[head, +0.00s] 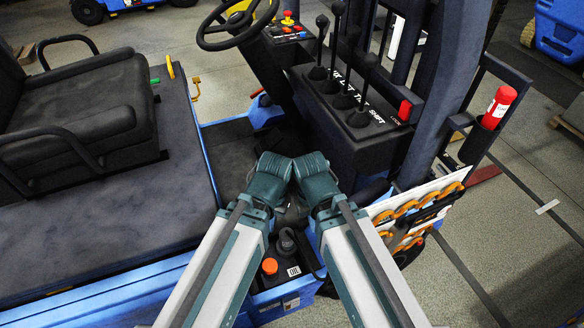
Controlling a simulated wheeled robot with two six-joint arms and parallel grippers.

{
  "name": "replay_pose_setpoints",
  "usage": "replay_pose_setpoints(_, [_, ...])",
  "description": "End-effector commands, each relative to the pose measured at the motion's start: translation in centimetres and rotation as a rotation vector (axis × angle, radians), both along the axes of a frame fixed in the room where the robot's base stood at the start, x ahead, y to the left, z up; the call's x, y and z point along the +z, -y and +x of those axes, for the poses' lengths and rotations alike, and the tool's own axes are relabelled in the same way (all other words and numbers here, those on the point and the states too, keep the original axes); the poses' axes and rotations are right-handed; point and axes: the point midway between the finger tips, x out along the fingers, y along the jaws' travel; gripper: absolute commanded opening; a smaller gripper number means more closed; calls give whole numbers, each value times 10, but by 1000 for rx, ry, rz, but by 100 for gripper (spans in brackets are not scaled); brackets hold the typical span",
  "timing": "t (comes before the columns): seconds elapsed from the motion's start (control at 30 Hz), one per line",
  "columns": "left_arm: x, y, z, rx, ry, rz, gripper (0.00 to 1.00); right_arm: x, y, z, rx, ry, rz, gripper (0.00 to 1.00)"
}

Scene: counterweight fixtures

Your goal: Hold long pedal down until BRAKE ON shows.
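The wrist of my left arm (268,180) and the wrist of my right arm (316,182) meet almost side by side over the blue vehicle's footwell (228,143). Both grippers point down and away, and their fingers are hidden or lost among dark shapes below the wrists. I cannot tell whether they are open or shut, or what they touch. The long pedal cannot be made out; the arms cover the middle of the footwell. No BRAKE ON sign is readable in the head view.
A steering wheel (238,24) and a black lever console (352,108) stand ahead. A dark seat (75,100) is at left. A red extinguisher (499,106) and a board with orange-handled tools (405,208) are at right. An orange knob (269,266) sits low between the arms.

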Motion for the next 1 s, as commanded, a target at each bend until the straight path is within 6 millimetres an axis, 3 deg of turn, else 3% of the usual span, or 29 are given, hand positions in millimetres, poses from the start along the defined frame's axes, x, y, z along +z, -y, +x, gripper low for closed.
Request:
replay_pose_setpoints(0.17, [-8, 0, 0, 0, 0, 0, 0, -8, 0, 0, 0, 0, 0, 0])
replay_pose_setpoints(0.27, [-30, 0, 0, 0, 0, 0, 0, -30, 0, 0, 0, 0, 0, 0])
replay_pose_setpoints(0.5, [-116, 0, 0, 0, 0, 0, 0, -116, 0, 0, 0, 0, 0, 0])
replay_pose_setpoints(0.6, [-141, 0, 0, 0, 0, 0, 0, -141, 0, 0, 0, 0, 0, 0])
replay_pose_setpoints(1.0, [-197, 0, 0, 0, 0, 0, 0, -197, 0, 0, 0, 0, 0, 0])
